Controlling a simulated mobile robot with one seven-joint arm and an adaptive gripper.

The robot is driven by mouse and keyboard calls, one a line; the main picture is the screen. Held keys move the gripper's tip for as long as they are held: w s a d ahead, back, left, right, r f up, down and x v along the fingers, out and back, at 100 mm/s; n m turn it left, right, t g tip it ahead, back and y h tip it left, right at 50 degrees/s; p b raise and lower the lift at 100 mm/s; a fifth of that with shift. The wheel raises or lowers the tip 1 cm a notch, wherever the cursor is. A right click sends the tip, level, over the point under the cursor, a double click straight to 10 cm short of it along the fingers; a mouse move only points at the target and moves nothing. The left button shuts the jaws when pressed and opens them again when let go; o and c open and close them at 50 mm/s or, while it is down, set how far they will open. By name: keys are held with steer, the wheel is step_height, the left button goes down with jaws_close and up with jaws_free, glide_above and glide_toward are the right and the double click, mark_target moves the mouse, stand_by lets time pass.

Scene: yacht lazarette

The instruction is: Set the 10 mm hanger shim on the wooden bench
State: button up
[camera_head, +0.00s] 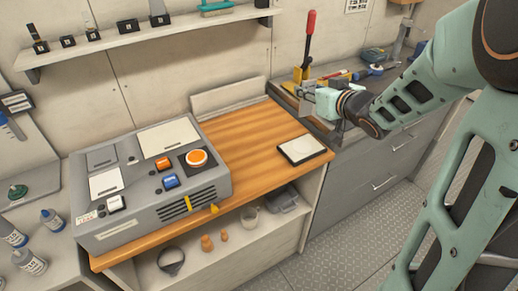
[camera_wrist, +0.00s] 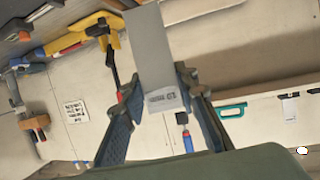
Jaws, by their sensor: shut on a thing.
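The wooden bench (camera_head: 245,150) stands in the middle of the head view, its bare top showing between the grey control box and the right end. My gripper (camera_head: 314,101) is beyond the bench's right end, raised by the grey drawer cabinet. It is shut on a flat grey plate, the hanger shim (camera_head: 307,98). In the wrist view the shim (camera_wrist: 150,45) stands between the two fingers (camera_wrist: 158,82), with a pale printed label at its near end.
A grey control box (camera_head: 150,185) covers the bench's left part. A dark-edged white pad (camera_head: 302,150) lies at the bench's right front. A red-handled tool (camera_head: 308,40) stands behind my gripper. A shelf (camera_head: 140,42) with several small items runs along the wall.

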mark_target(305, 107)
steer(key=f+b, duration=0.1)
steer(key=s+f+n+y+b, duration=0.1)
steer(key=f, duration=0.1)
steer(key=s+f+n+g+y+b, duration=0.1)
steer(key=b, duration=0.1)
steer(key=shift+s+d+f, duration=0.15)
steer(key=shift+d, duration=0.1)
steer(key=a+f+b, duration=0.2)
steer(key=a+f, duration=0.2)
steer(key=a+f+b, duration=0.2)
steer(key=a+f, duration=0.2)
steer(key=a, duration=0.1)
steer(key=a+f+b, duration=0.2)
steer(key=a+f, duration=0.2)
steer(key=a, duration=0.1)
steer(key=shift+w+f+b, duration=0.25)
steer(key=shift+w+b, duration=0.1)
steer(key=shift+b, duration=0.05)
steer(key=shift+f, duration=0.15)
steer(key=shift+f, duration=0.15)
steer(key=shift+f+b, duration=0.15)
steer(key=shift+b, duration=0.15)
steer(key=o, duration=1.2)
